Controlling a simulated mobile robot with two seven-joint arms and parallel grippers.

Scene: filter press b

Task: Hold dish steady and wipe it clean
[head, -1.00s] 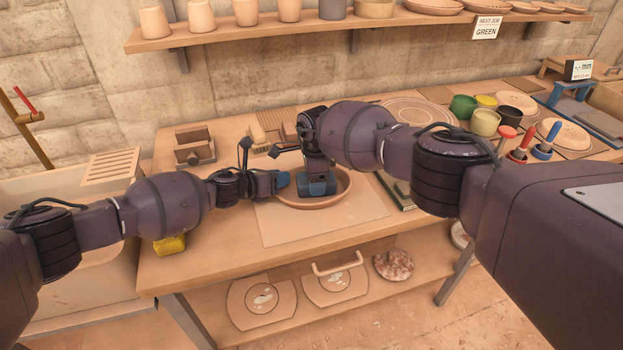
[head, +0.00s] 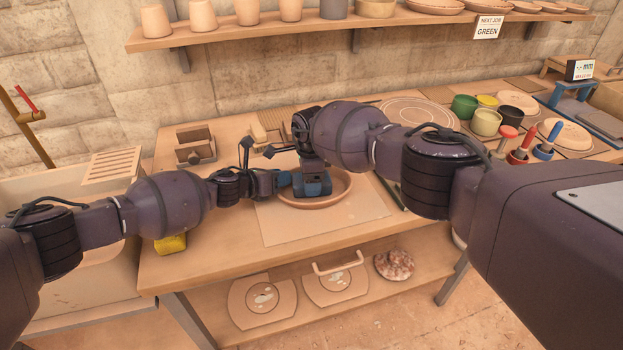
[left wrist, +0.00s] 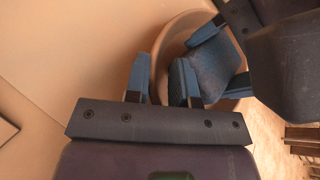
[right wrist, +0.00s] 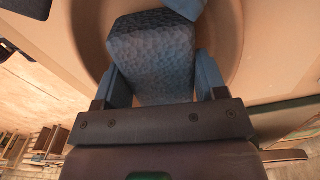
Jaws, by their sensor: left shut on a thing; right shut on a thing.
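The dish (head: 341,193) is a shallow tan clay bowl on a pale board (head: 285,228) on the bench. My left gripper (head: 284,180) is shut on the dish's left rim; in the left wrist view the rim (left wrist: 161,62) passes between its fingers. My right gripper (head: 313,185) is shut on a dark blue-grey, rough-faced sponge (right wrist: 152,55) and holds it down inside the dish. The sponge covers much of the dish floor, so I cannot tell how clean the floor is or whether the sponge presses on it.
A yellow sponge (head: 171,244) lies at the bench's front left, near the sink (head: 85,255). Wooden blocks (head: 195,145) and a brush (head: 258,133) stand behind. Glaze pots (head: 486,122) and red and blue-handled tools are at the right. A shelf (head: 300,30) with pots runs above.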

